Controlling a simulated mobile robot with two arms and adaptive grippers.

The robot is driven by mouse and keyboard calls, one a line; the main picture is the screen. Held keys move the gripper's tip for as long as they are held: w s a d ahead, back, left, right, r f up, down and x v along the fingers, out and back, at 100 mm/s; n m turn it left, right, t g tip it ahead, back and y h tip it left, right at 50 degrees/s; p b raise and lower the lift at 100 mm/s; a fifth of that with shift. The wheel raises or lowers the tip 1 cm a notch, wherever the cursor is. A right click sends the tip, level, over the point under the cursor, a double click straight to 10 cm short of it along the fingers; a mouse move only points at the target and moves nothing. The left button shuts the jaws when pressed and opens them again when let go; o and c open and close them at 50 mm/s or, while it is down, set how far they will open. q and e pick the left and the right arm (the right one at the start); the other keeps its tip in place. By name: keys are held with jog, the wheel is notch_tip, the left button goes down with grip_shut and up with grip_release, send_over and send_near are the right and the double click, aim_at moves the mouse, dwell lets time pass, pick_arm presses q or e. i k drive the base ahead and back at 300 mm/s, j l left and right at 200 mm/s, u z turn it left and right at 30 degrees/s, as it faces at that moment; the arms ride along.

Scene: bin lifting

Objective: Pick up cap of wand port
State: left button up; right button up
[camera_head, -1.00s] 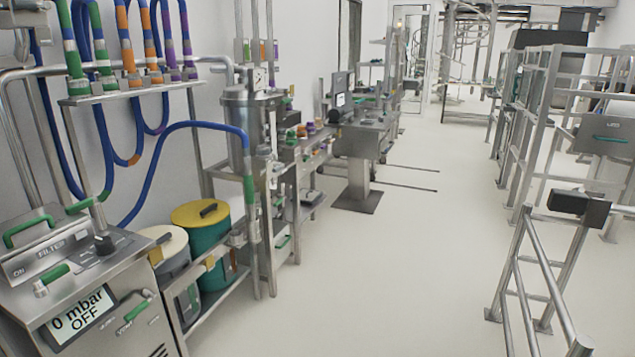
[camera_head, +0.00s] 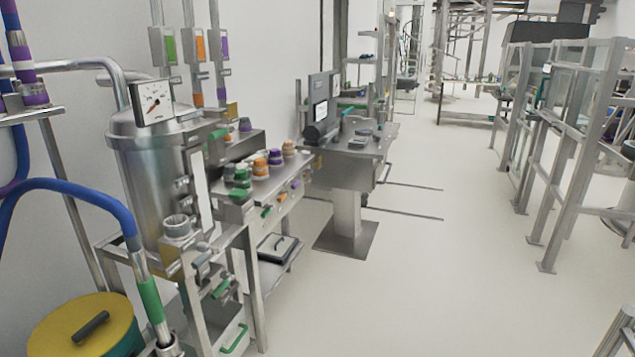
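Neither of my grippers is in view. I cannot tell for sure which part is the cap of the wand port. A grey cylindrical fitting (camera_head: 177,228) stands upright on the front side of the steel vessel (camera_head: 150,165), left of centre. A blue hose (camera_head: 75,190) ends in a metal wand with a green grip (camera_head: 151,299), whose lower end meets a metal fitting (camera_head: 168,346) at the bottom edge. Several coloured caps or fittings stand on the steel shelf right of the vessel, among them a green one (camera_head: 241,178), an orange one (camera_head: 259,166) and a purple one (camera_head: 275,158).
A yellow-lidded drum (camera_head: 82,328) stands at the lower left. A pedestal table with a screen (camera_head: 345,150) stands beyond the shelf. Metal railings (camera_head: 560,150) line the right side. The pale floor (camera_head: 430,290) between them is clear.

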aim_at(229, 169)
jog(key=i+u, duration=0.15)
jog(key=i, duration=0.5)
jog(key=i+l+u, duration=0.15)
jog(key=i, duration=0.55)
jog(key=l, duration=0.1)
